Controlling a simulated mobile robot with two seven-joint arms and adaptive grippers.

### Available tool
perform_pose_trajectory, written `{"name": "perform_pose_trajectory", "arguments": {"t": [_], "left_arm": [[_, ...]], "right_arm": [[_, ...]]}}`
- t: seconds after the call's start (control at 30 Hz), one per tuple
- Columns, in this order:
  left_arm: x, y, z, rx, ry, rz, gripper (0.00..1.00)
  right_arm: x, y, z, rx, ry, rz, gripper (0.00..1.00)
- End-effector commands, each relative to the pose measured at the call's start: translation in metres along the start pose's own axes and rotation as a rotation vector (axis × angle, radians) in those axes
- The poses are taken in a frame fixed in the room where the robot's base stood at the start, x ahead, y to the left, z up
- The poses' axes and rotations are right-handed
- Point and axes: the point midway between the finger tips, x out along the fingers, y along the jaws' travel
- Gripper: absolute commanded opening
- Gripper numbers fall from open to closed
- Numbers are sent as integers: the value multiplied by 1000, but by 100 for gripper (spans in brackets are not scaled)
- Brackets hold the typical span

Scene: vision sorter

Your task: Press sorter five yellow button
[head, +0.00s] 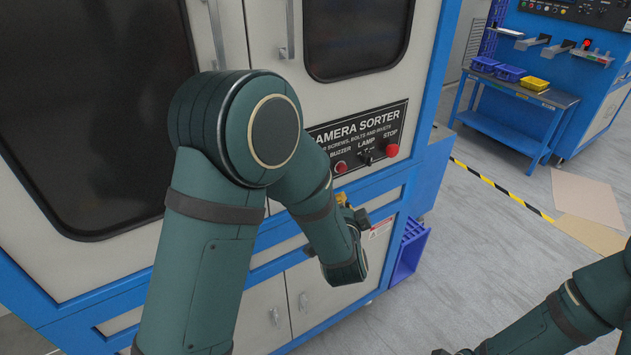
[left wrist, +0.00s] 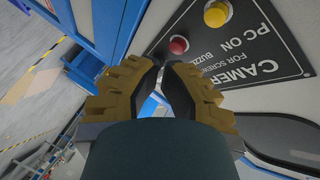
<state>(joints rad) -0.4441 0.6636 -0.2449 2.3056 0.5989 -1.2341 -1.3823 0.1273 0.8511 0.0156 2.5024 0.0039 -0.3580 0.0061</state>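The yellow button (left wrist: 217,13) is on the black panel of the camera sorter in the left wrist view, at the top, under the "PC ON" lettering. In the head view my left arm hides that part of the panel (head: 376,128). My right gripper (head: 453,351) is barely visible at the bottom edge.
The panel also has a small red button (head: 341,167), a lamp switch (head: 366,158) and a red stop button (head: 392,150). A blue bin (head: 410,252) stands beside the cabinet. A blue table (head: 510,128) with trays is at back right. Grey floor between is open.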

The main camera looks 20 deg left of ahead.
Motion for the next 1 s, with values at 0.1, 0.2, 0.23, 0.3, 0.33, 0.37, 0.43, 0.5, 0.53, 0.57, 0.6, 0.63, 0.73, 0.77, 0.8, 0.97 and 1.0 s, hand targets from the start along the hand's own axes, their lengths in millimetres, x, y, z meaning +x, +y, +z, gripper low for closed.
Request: {"name": "perform_pose_trajectory", "arguments": {"t": [0.1, 0.2, 0.23, 0.3, 0.33, 0.37, 0.43, 0.5, 0.53, 0.57, 0.6, 0.63, 0.73, 0.77, 0.8, 0.97, 1.0], "left_arm": [[14, -8, 8, -1, -2, -2, 0], [24, -14, 13, -2, -1, -3, 0], [27, -15, 15, -1, -1, -3, 0], [32, -18, 18, -1, -2, -3, 0], [35, -19, 19, -1, -1, -3, 0], [37, -20, 20, -1, 0, -3, 0], [40, -22, 22, -1, 0, -1, 0], [43, -23, 23, -1, 0, -1, 0], [44, -24, 23, -1, 1, -1, 0], [44, -24, 24, -1, 1, -1, 0], [45, -25, 24, -1, 1, -1, 0], [45, -25, 24, 0, 1, -1, 0], [46, -25, 24, 0, 1, -1, 0], [46, -25, 24, 0, 1, -1, 0], [46, -25, 24, 0, 1, -1, 0], [46, -25, 24, 0, 1, -1, 0], [46, -25, 24, 0, 1, 0, 0]], "right_arm": [[2, 1, 1, 0, -1, 0, 92], [2, 1, 1, -1, -2, 0, 92], [2, 1, 1, -1, -3, 0, 92], [2, 1, 1, -1, -3, 0, 92], [2, 1, 1, -1, -3, 0, 92], [2, 1, 1, -1, -3, 0, 92], [3, 1, 1, -1, -3, 0, 92], [3, 1, 2, -1, -3, 0, 92], [3, 1, 2, -1, -3, 0, 92], [3, 1, 2, -1, -3, 0, 92], [3, 1, 2, -1, -3, 0, 92], [3, 1, 2, -1, -3, 0, 92], [3, 1, 2, -1, -3, 0, 92], [3, 1, 2, -1, -3, 0, 92], [3, 1, 2, -1, -3, 0, 92], [3, 1, 2, -1, -3, 0, 92], [3, 1, 2, -1, -3, 0, 92]]}}
